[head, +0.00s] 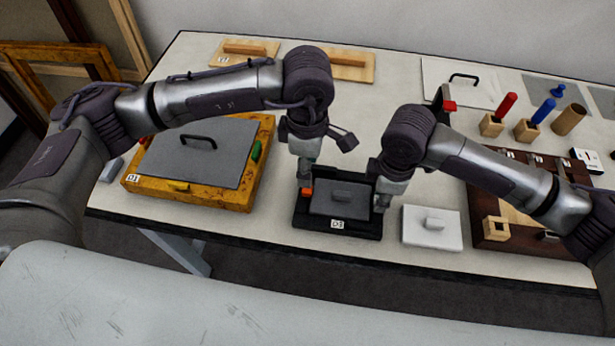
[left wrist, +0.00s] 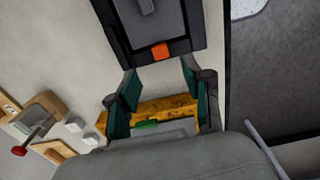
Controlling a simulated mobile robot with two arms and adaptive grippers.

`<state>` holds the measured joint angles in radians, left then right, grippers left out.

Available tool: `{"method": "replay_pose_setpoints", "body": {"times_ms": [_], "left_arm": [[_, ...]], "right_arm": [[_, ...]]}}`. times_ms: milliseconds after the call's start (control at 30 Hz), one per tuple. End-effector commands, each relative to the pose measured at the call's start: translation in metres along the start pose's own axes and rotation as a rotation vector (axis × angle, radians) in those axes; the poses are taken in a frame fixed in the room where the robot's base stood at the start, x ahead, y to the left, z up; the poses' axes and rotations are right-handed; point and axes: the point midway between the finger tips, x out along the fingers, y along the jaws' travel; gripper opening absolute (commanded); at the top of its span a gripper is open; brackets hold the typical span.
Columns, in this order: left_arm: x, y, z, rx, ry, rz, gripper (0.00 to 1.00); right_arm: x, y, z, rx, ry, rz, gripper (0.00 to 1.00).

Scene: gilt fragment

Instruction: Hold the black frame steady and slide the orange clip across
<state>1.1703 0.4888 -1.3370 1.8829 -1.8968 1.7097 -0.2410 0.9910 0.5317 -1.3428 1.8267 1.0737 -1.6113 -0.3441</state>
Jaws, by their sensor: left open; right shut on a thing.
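The black frame (head: 360,230) lies on the table near its front edge, with a grey panel (head: 341,199) with a handle inside it. The orange clip (head: 307,192) sits on the frame's left side; in the left wrist view the clip (left wrist: 160,52) is on the frame's near bar. My left gripper (head: 305,180) is open over the frame's left side; in the left wrist view its fingers (left wrist: 159,74) are spread either side of the clip, apart from it. My right gripper (head: 382,202) is shut on the frame's right side. Its fingertips are partly hidden.
A yellow wooden frame (head: 190,197) with a grey panel stands to the left. A white block with a knob (head: 432,228) lies close to the right of the black frame. A dark brown board (head: 482,215) is farther right. The table behind the grippers is partly clear.

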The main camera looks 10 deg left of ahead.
Motion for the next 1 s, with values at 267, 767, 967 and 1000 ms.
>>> {"method": "replay_pose_setpoints", "body": {"times_ms": [267, 767, 967, 1000], "left_arm": [[-0.041, 0.0, 0.0, 0.001, 0.0, 0.002, 0.5], [-0.043, -0.001, 0.0, 0.0, 0.001, -0.001, 0.5], [-0.02, -0.002, 0.0, 0.0, 0.002, -0.005, 0.5], [-0.012, -0.001, 0.0, -0.001, 0.002, -0.005, 0.5]], "right_arm": [[0.0, 0.0, 0.0, 0.0, 0.0, 0.001, 0.0], [0.0, 0.0, 0.0, 0.0, 0.0, 0.001, 0.0], [0.0, 0.0, 0.0, 0.0, 0.0, 0.001, 0.0], [0.0, 0.0, 0.0, 0.0, 0.0, 0.001, 0.0]]}}
